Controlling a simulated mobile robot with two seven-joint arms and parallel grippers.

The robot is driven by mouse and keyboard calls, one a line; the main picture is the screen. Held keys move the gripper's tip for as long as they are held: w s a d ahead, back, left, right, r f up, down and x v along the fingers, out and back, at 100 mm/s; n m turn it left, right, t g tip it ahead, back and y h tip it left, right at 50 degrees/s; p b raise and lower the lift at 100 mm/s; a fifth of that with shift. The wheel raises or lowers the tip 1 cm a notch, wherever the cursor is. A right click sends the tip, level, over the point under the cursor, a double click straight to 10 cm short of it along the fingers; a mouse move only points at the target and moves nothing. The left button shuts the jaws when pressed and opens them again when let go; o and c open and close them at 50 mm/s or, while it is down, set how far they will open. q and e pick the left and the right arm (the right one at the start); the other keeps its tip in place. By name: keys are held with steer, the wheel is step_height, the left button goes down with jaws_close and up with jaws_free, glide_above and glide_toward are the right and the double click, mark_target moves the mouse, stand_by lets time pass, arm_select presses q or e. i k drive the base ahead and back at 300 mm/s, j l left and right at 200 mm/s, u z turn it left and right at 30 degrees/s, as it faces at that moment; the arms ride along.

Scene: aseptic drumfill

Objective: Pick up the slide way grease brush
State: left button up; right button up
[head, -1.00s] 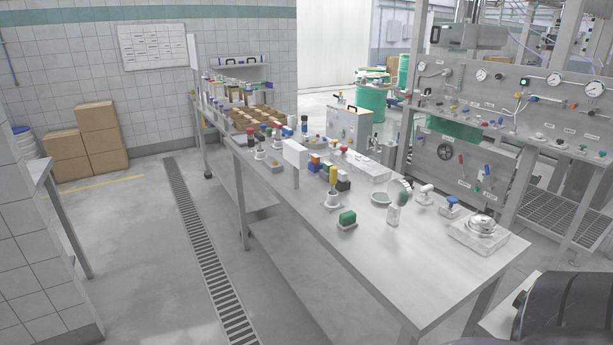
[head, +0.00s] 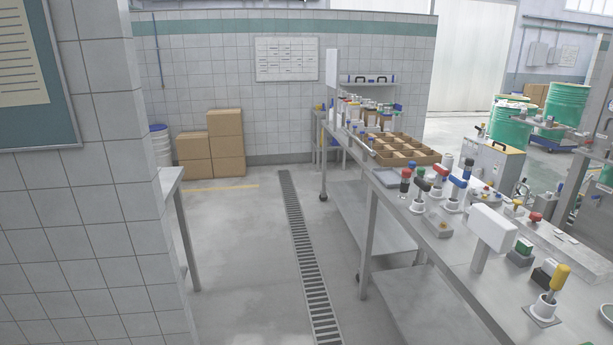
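I cannot single out the slide way grease brush for certain at this size. A yellow-handled tool (head: 560,277) stands upright in a white holder (head: 544,308) near the front right of the long steel bench (head: 452,258). Further back on the bench, several white holders carry upright tools, one with a red top (head: 421,172) and one with a blue top (head: 458,182). Neither of my grippers is in view.
A divided cardboard tray (head: 408,152) and small bottles stand at the bench's far end. A tiled wall (head: 85,215) and a side table (head: 172,182) are at left. Cardboard boxes (head: 226,135) stand against the back wall. The floor (head: 240,250) along the drain grate (head: 305,265) is clear.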

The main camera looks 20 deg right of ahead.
mark_target(561, 275)
steer(key=i+l, duration=0.1)
steer(key=i, duration=0.55)
steer(key=i+l+u, duration=0.1)
steer(key=i, duration=0.5)
steer(key=i+u, duration=0.2)
steer(key=u, duration=0.2)
steer(key=i+u, duration=0.15)
steer(key=u, duration=0.25)
steer(key=i+l+u, duration=0.15)
steer(key=u, duration=0.7)
steer(key=i+l+u, duration=0.1)
steer(key=u, duration=0.35)
steer(key=l+u, duration=0.15)
steer(key=u, duration=0.75)
steer(key=l+u, duration=0.2)
steer(key=u, duration=0.25)
steer(key=l+u, duration=0.1)
steer(key=u, duration=0.35)
steer(key=l+u, duration=0.1)
steer(key=u, duration=0.35)
steer(key=k+l+u, duration=0.1)
steer(key=u, duration=0.3)
steer(key=l+u, duration=0.1)
steer(key=u, duration=0.35)
steer(key=k+u, duration=0.15)
steer(key=u, duration=0.3)
steer(key=k+u, duration=0.1)
steer(key=u, duration=0.35)
steer(key=k+u, duration=0.1)
steer(key=u, duration=0.3)
